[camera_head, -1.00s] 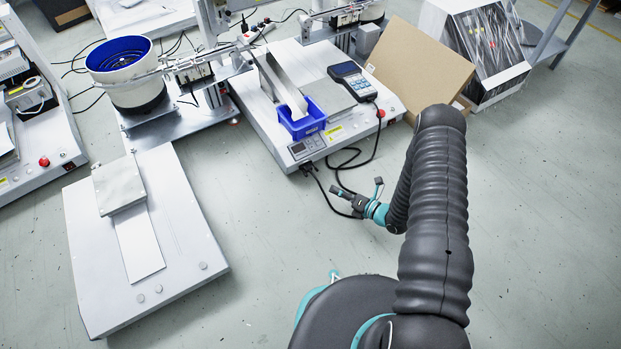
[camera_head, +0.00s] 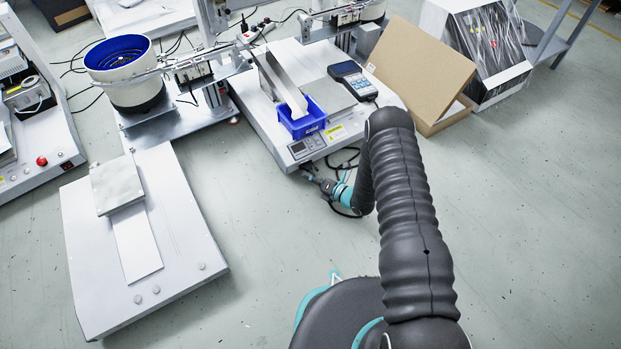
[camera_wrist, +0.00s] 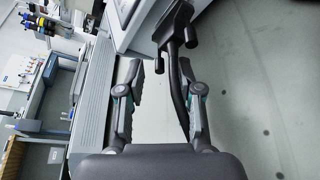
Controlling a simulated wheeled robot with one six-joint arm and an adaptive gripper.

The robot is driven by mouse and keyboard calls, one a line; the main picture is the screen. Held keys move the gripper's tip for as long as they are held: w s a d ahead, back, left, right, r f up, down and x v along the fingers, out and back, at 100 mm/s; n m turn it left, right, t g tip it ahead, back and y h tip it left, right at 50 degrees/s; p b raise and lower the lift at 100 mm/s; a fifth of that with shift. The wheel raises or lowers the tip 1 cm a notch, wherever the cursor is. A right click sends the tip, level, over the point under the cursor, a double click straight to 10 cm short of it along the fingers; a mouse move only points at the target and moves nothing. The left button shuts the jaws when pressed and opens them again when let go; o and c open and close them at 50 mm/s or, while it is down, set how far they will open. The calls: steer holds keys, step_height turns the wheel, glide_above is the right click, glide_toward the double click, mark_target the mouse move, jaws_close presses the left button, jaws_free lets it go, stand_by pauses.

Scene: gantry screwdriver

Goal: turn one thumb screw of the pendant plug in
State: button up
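The pendant plug (camera_wrist: 176,30) is a black connector at the top of the wrist view, with its thick black cable running down from it. Small dark knobs stand out at its two ends; they look like its thumb screws, but are too small to tell surely. My gripper (camera_wrist: 160,72) is open, its two fingers apart and pointing at the plug, with the cable passing near the right finger. In the head view my gripper (camera_head: 327,184) is at the front edge of the machine base, by the plug, which is mostly hidden there.
The machine base (camera_head: 262,118) carries a blue bin (camera_head: 302,120), a hand pendant (camera_head: 352,80) and a small display panel (camera_head: 307,146). An open cardboard box (camera_head: 420,65) stands behind my arm. Black cable loops near the floor by my gripper. The floor (camera_head: 265,230) in front is clear.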

jaws_close()
stand_by(0.3)
steer(key=shift+d+f+m+t+y, duration=0.1)
steer(key=shift+m+t+y, duration=0.1)
steer(key=shift+m+y, duration=0.75)
steer(key=shift+f+m+t+y, duration=0.1)
steer(key=shift+m+t+y, duration=0.2)
steer(key=shift+m, duration=1.25)
jaws_free()
